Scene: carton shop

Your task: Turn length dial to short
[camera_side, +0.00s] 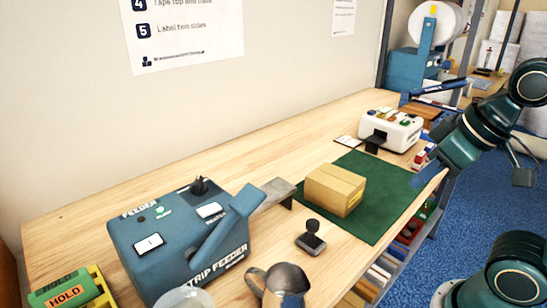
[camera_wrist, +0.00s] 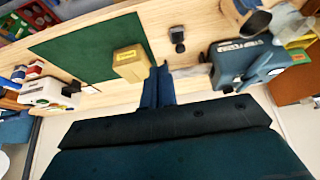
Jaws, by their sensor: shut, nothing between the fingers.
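The blue strip feeder (camera_side: 165,250) stands at the front left of the bench in the side view. A black knob (camera_side: 198,187) rises from its top, probably the length dial; its setting is too small to read. A white label (camera_side: 149,244) and a green button (camera_side: 163,211) are also on the feeder. The feeder (camera_wrist: 240,60) shows at the right in the wrist view, tilted. My gripper (camera_side: 423,175) is at the right edge of the bench, far from the feeder. Its fingers (camera_wrist: 157,85) are shut and empty in the wrist view.
A carton (camera_side: 335,190) sits on a green mat (camera_side: 385,180). A white machine (camera_side: 391,130) is behind the mat. The bench's back strip is clear.

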